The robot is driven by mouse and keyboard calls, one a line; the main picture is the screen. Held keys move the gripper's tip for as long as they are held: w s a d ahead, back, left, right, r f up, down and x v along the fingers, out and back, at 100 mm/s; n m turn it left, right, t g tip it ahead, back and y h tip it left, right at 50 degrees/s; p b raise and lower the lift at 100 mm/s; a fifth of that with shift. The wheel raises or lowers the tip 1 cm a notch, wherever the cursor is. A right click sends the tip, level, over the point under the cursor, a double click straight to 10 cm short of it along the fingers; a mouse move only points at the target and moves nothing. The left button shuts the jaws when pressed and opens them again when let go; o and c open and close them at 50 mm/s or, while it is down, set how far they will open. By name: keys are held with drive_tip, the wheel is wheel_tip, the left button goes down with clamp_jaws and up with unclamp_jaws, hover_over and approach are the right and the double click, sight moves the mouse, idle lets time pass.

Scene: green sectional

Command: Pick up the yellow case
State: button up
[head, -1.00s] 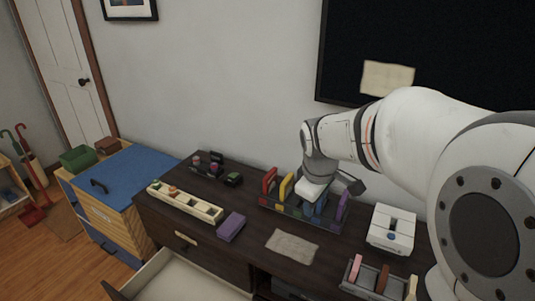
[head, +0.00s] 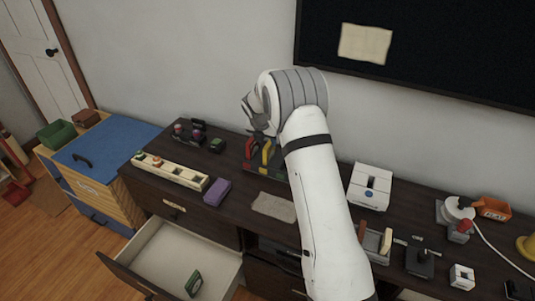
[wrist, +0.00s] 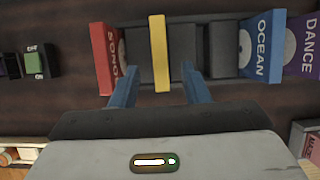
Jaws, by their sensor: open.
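The yellow case (wrist: 160,52) stands upright in a dark rack (wrist: 205,45), with a red case (wrist: 103,52) to its left and a blue case (wrist: 260,48) further right. My gripper (wrist: 158,70) is open, with one blue finger on each side of the yellow case in the wrist view. I see no contact between the fingers and the case, and cannot tell how deep they reach. In the head view the yellow case (head: 266,152) shows just left of my arm, which hides much of the rack and my gripper.
A purple block (head: 216,191) and a beige cloth (head: 274,206) lie on the dark desk in front of the rack. A white device (head: 370,187) stands to the right. A drawer (head: 180,250) is open at the front left. The wall is close behind.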

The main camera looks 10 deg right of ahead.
sight(269, 148)
drive_tip(key=p+x, duration=0.1)
drive_tip(key=x, duration=0.6)
drive_tip(key=shift+f, duration=0.2)
drive_tip(key=shift+c, duration=0.4)
clamp_jaws()
